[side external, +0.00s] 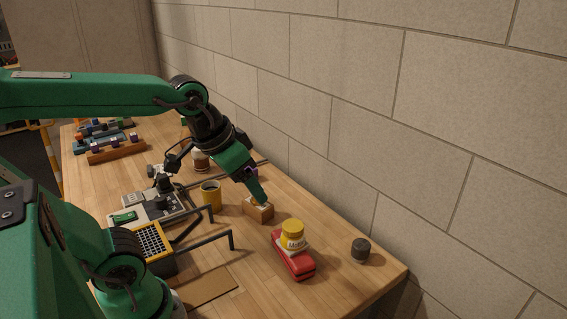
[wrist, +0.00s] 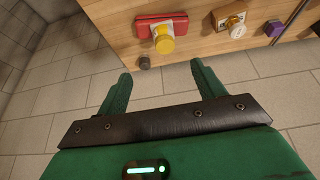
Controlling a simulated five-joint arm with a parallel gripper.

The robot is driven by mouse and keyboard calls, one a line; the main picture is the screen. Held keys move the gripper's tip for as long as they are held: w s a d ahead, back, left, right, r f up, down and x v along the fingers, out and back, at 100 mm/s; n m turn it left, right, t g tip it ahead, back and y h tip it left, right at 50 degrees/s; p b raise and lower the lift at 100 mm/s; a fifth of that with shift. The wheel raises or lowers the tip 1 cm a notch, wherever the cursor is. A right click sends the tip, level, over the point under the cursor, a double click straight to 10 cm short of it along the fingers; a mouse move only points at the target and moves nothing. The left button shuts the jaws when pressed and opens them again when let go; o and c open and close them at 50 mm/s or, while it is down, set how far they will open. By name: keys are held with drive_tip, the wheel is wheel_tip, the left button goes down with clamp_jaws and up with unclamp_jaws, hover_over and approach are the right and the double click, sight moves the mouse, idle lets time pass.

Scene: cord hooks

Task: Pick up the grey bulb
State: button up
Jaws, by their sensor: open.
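A small dark grey rounded piece (side external: 360,250) stands alone on the table near its far right corner, close to the wall. It is the only grey bulb-like thing I can make out; its exact shape is unclear. It also shows small and dark in the wrist view (wrist: 144,63), beyond the gap between my fingertips and toward the left one. My gripper (side external: 263,200) is open and empty. In the side view its tips overlap a wooden block, well left of the grey piece. In the wrist view the two green fingers (wrist: 161,67) are spread apart.
The wooden block (side external: 258,213) is just below my gripper. A yellow mug (side external: 211,194) and black hooks (side external: 215,240) stand left. Bare table surrounds the grey piece.

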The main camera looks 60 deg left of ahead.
drive_tip(key=w+d+g, duration=0.1)
drive_tip(key=w+d, duration=0.1)
drive_tip(key=w, duration=0.6)
drive_tip(key=g, duration=0.4)
hover_over(362, 244)
drive_tip(key=f, duration=1.6)
drive_tip(key=shift+a+f, duration=0.2)
drive_tip(key=shift+f, duration=0.05)
drive_tip(key=shift+w+d+f, duration=0.1)
drive_tip(key=shift+w+f, duration=0.05)
drive_tip(key=shift+f, duration=4)
drive_tip(key=c, duration=1.1)
